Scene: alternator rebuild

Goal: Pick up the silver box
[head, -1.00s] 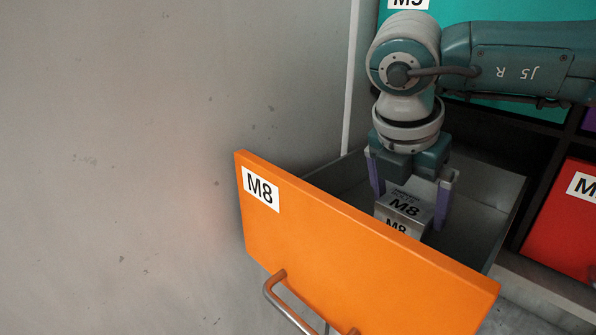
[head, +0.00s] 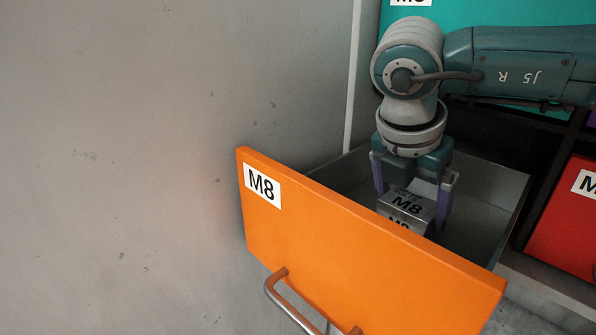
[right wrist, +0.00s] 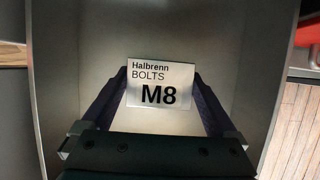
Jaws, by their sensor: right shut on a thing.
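The silver box (head: 408,205), marked M8, is inside the open drawer with the orange front (head: 365,245). My right gripper (head: 412,200) points down into the drawer, and its purple fingers are shut on the box, one on each side. In the right wrist view the box (right wrist: 160,84) shows its label "Halbrenn BOLTS M8" between the two fingers of the gripper (right wrist: 160,105). The drawer front hides the lower part of the box in the head view, so I cannot tell whether it touches the drawer floor. My left gripper is not in view.
The drawer's grey side wall (head: 505,215) is to the right of the gripper. A red drawer (head: 565,220) is at the right and a teal one (head: 520,20) above. A plain grey wall (head: 120,160) fills the left. The drawer around the box looks empty.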

